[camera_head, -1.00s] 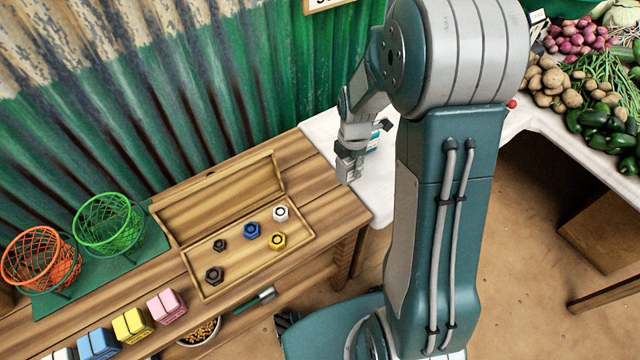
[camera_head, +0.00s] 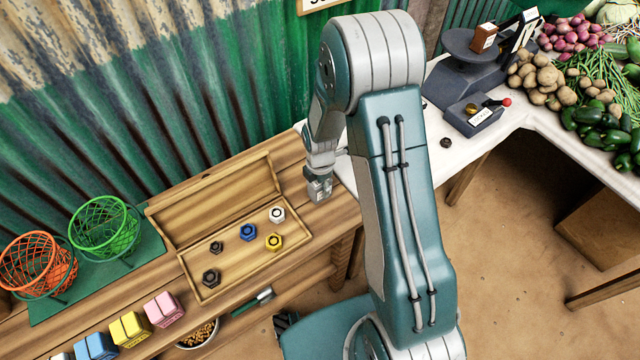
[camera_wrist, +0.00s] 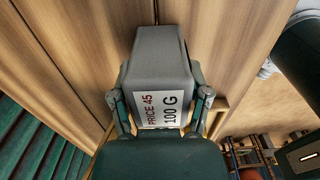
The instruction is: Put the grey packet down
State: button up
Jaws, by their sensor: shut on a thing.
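The grey packet (camera_wrist: 157,62) fills the middle of the wrist view, with a white label reading PRICE 45 and 100 G. My gripper (camera_wrist: 160,105) is shut on it, one finger on each side. In the head view my gripper (camera_head: 319,190) is over the right end of the wooden bench (camera_head: 325,222), to the right of the open wooden box. The packet is hard to make out there. Whether its underside touches the wood cannot be told.
The open wooden box (camera_head: 197,295) holds several coloured nuts. A green basket (camera_head: 105,228), an orange basket (camera_head: 38,262) and pink (camera_head: 163,308), yellow (camera_head: 130,328) and blue (camera_head: 95,346) packets stand leftward. A scale (camera_head: 470,80) stands on the white table (camera_head: 420,150).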

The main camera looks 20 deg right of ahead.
jog(key=o, duration=1.2)
jog(key=shift+f, duration=0.1)
jog(key=shift+c, duration=0.2)
notch_tip(320, 180, up, 12)
jog(key=shift+r, duration=0.1)
jog(key=s+r+m+t, duration=0.1)
jog(key=s+r+m, duration=0.35)
jog(key=r, duration=0.35)
jog(key=s+r+m+t, duration=0.2)
jog(key=s+r+m, duration=0.2)
jog(key=r+m, duration=0.25)
jog(key=s+r+m+t, duration=0.2)
jog(key=s+r+m, duration=0.5)
jog(key=s+m, duration=0.3)
jog(key=shift+s+m+t, duration=0.3)
jog(key=shift+s, duration=0.95)
